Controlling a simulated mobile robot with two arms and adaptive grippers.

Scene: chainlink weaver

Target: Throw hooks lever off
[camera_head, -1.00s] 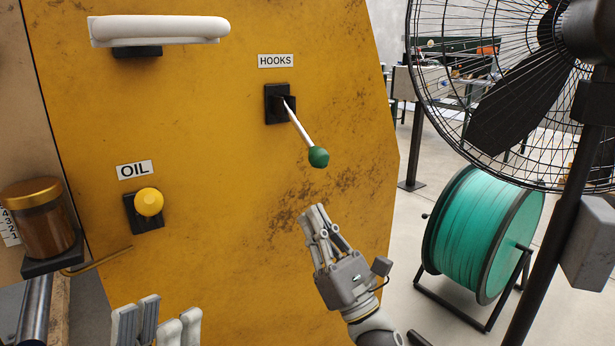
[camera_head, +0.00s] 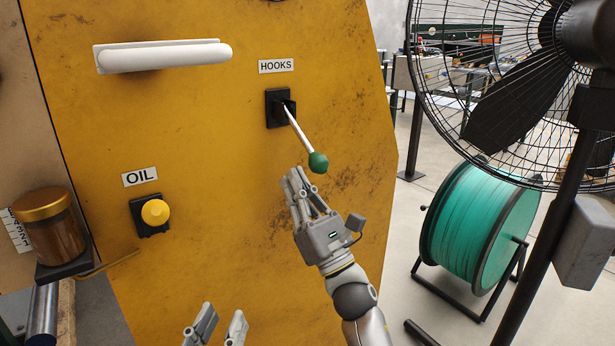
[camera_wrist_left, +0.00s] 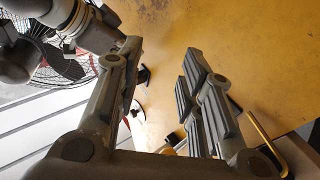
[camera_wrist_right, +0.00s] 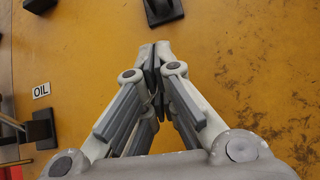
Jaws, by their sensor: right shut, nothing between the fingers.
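The hooks lever (camera_head: 302,137) is a silver rod with a green ball knob (camera_head: 318,162). It sticks out of a black mount (camera_head: 279,107) under the HOOKS label (camera_head: 276,66) and slants down to the right. My right gripper (camera_head: 295,178) is shut and empty, just below and left of the knob, apart from it in the picture. In the right wrist view its fingertips (camera_wrist_right: 155,52) meet, with a black mount above them. My left gripper (camera_head: 221,318) is low in the head view; its fingers are spread with nothing between them in the left wrist view (camera_wrist_left: 160,55).
A yellow OIL knob (camera_head: 155,212) and a white handle (camera_head: 162,56) are on the yellow panel (camera_head: 230,150). A jar (camera_head: 48,225) stands at the left. A black fan (camera_head: 540,90) and a green spool (camera_head: 480,225) are on the right.

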